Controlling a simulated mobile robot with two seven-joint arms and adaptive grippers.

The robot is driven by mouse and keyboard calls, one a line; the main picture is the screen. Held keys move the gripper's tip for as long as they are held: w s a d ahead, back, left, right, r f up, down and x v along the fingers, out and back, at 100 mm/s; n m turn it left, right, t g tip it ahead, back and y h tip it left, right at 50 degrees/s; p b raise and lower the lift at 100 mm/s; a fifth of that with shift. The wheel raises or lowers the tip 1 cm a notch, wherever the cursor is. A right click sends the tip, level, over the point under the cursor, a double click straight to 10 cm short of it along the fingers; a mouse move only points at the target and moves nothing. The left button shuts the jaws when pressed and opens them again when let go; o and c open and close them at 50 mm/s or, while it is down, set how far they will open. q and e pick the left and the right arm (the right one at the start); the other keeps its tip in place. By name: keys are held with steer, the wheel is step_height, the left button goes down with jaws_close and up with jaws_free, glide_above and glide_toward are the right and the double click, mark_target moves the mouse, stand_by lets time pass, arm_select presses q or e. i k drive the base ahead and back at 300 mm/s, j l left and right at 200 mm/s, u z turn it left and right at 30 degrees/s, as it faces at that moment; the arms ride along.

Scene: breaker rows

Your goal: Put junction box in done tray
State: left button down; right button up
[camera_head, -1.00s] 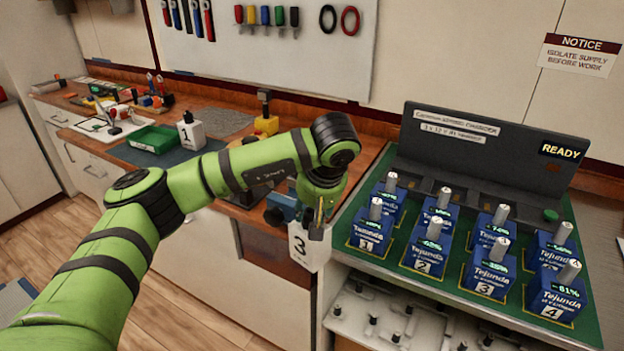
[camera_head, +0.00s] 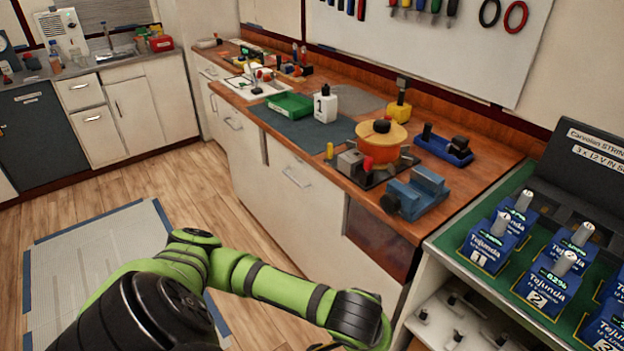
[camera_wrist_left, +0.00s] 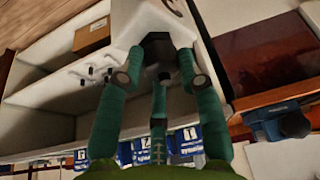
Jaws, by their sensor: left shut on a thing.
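In the left wrist view my left gripper (camera_wrist_left: 156,72) is shut on the dark top (camera_wrist_left: 157,46) of a white junction box (camera_wrist_left: 150,18). Its number is not readable now; earlier it showed a 3. In the head view the gripper and this box are below the bottom edge; only my arm shows. A green tray (camera_head: 290,106) lies on the wooden bench, with a white box marked 1 (camera_head: 326,104) standing just right of it. A blue tray (camera_head: 444,148) with dark items sits farther right. I cannot tell which is the done tray.
A blue vise (camera_head: 415,192), an orange reel (camera_head: 382,143) and a grey-and-red device (camera_head: 355,163) stand near the bench's front. Blue battery units (camera_head: 490,243) stand in the green charger at right.

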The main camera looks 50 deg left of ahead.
mark_target(290, 107)
steer(key=i+j, duration=0.1)
steer(key=j, duration=0.6)
steer(key=i+j, duration=0.1)
steer(key=j, duration=0.65)
steer(key=i+j, duration=0.1)
steer(key=j, duration=1.3)
steer(key=i+j, duration=0.15)
steer(key=j, duration=0.55)
